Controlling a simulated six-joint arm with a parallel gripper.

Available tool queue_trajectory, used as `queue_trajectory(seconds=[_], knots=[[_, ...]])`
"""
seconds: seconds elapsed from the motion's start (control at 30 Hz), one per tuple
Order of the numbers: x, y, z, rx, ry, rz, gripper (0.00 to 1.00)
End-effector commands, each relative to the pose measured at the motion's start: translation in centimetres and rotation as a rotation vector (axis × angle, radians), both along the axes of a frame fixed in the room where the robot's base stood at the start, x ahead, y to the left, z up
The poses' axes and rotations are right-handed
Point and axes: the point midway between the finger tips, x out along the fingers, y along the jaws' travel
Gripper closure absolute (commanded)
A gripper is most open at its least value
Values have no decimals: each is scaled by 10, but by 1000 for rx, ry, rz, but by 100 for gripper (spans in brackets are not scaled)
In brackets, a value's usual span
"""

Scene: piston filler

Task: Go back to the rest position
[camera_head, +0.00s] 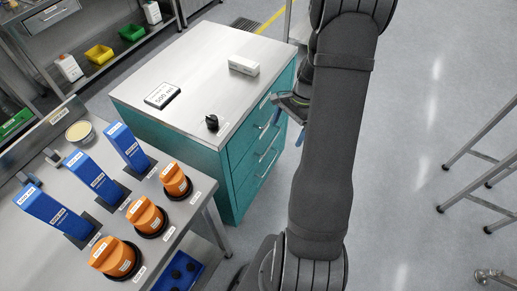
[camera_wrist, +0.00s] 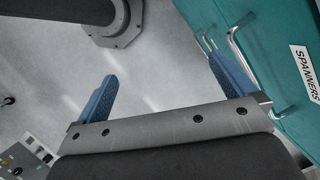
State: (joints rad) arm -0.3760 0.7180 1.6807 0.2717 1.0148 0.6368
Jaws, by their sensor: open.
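My gripper (camera_wrist: 165,85) shows in the wrist view with its two blue fingers spread wide apart and nothing between them. In the head view my gripper (camera_head: 290,117) is partly hidden behind my dark arm, in front of the right side of the teal drawer cabinet (camera_head: 236,185). In the wrist view the cabinet's drawer front (camera_wrist: 285,65), with its metal handles and a "SPANNERS" label, is close to the right finger. I cannot tell whether they touch.
On the cabinet top lie a labelled plate (camera_head: 162,95), a black knob (camera_head: 212,122) and a white box (camera_head: 244,65). A steel bench at left carries blue levers (camera_head: 128,146) and orange knobs (camera_head: 146,216). Metal frame legs (camera_head: 470,155) stand at right. Floor between is clear.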

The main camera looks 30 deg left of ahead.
Motion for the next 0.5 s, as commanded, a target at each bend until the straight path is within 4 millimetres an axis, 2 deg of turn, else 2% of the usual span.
queue_trajectory(seconds=[0.03,0.2,0.5], knots=[[3,-16,-16,30,64,-79,0],[10,-53,-55,173,239,-327,0],[31,-122,-111,505,429,-783,0]])
